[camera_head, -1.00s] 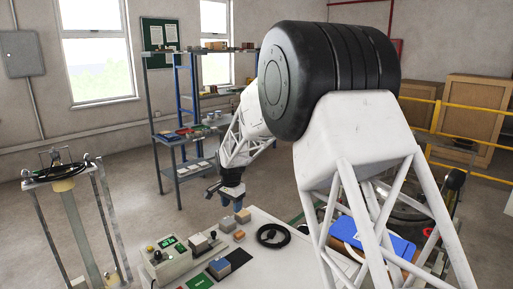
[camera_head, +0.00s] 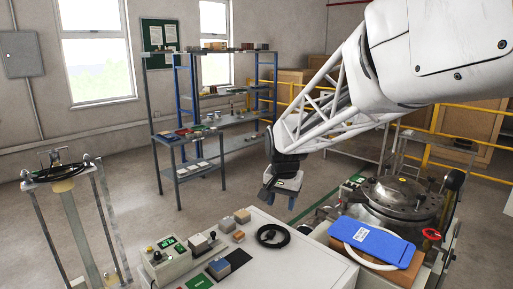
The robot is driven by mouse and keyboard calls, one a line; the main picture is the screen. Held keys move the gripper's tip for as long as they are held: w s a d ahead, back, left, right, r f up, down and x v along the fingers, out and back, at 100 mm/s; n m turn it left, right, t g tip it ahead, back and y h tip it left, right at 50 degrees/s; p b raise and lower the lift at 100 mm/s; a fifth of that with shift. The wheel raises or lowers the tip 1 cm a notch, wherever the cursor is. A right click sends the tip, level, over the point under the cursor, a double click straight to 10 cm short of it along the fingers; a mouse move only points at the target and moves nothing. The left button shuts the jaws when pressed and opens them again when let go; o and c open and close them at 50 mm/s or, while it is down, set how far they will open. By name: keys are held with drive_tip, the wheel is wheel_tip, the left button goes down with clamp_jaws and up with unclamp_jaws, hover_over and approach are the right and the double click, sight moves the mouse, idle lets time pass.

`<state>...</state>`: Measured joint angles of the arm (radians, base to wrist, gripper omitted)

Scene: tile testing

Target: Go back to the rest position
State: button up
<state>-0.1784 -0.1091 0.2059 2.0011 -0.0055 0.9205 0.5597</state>
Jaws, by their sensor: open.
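My gripper (camera_head: 280,197) hangs at the end of my white lattice arm, pointing down. It is over the far side of the white table (camera_head: 300,258), above and behind the black ring (camera_head: 272,236). Its fingers are small in this view; they are open and nothing shows between them. My arm reaches in from the upper right and covers part of the back wall.
A control box (camera_head: 168,258) and several small blocks, one grey (camera_head: 242,215), lie on the table. Shelves (camera_head: 212,135) and a yellow railing (camera_head: 470,140) are behind. A stand (camera_head: 60,175) is at left.

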drive_tip(key=s+d+n, duration=0.1)
drive_tip(key=s+d, duration=0.2)
drive_tip(key=s, duration=0.7)
drive_tip(key=s+d+n, duration=0.1)
drive_tip(key=s+d, duration=0.3)
drive_tip(key=s, duration=0.7)
drive_tip(key=s+d+n+t, duration=0.1)
drive_tip(key=s+d, duration=0.3)
drive_tip(key=s, duration=0.7)
drive_tip(key=shift+s+d+f+n, duration=0.25)
drive_tip(key=shift+n, duration=0.35)
